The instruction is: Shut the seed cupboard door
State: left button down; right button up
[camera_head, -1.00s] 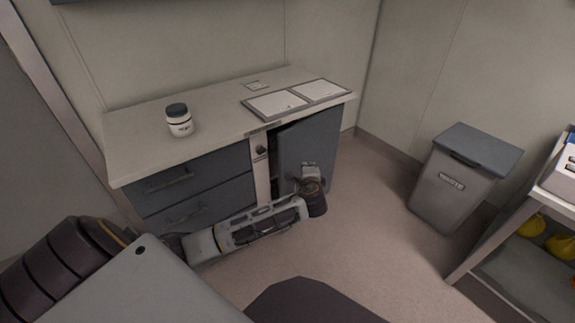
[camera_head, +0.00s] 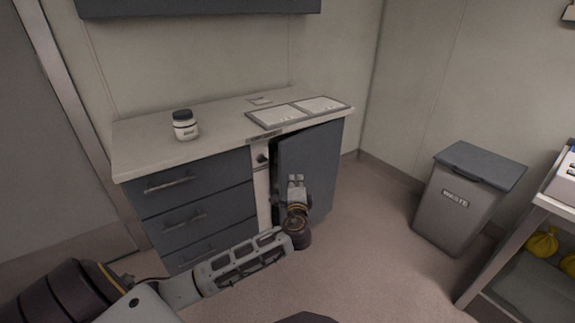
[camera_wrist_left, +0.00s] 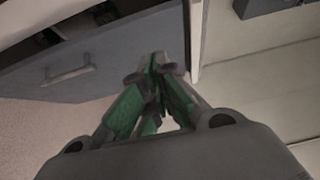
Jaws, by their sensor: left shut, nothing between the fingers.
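The seed cupboard door (camera_head: 318,160) is a dark blue-grey panel at the right end of the counter unit. It stands ajar, with a dark gap along its left edge beside the pale post. My left gripper (camera_head: 296,181) is shut and empty in front of the door's left part; I cannot tell whether it touches. In the left wrist view, the shut fingers (camera_wrist_left: 157,65) appear close to the grey door panel (camera_wrist_left: 110,68), which bears a bar handle (camera_wrist_left: 70,75). Dark items show in the opening behind. My right gripper is not in view.
The counter top (camera_head: 215,125) holds a dark-lidded jar (camera_head: 185,126) and flat trays (camera_head: 298,111). Several drawers (camera_head: 200,215) are shut left of the door. A waste bin (camera_head: 450,212) and a shelf unit (camera_head: 505,245) stand right. The floor between is clear.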

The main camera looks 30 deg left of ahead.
aim_at(279, 157)
pick_arm(q)
jog(key=shift+w+a, duration=0.1)
jog(key=shift+w, duration=0.05)
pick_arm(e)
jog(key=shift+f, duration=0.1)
pick_arm(q)
jog(key=shift+s+a+b+x, duration=0.35)
jog(key=shift+b+x, duration=0.35)
jog(key=shift+x, duration=1.35)
jog(key=shift+s+a+b+x, duration=0.15)
jog(key=shift+a+b+x, duration=0.4)
jog(key=shift+x, duration=1.55)
jog(key=shift+s+a+b+x, duration=0.25)
jog(key=shift+b+x, duration=0.6)
jog(key=shift+x, duration=1.2)
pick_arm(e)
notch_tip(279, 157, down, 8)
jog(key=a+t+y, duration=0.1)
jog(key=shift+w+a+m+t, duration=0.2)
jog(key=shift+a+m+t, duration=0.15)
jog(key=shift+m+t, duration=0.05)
pick_arm(q)
jog(key=shift+r, duration=0.1)
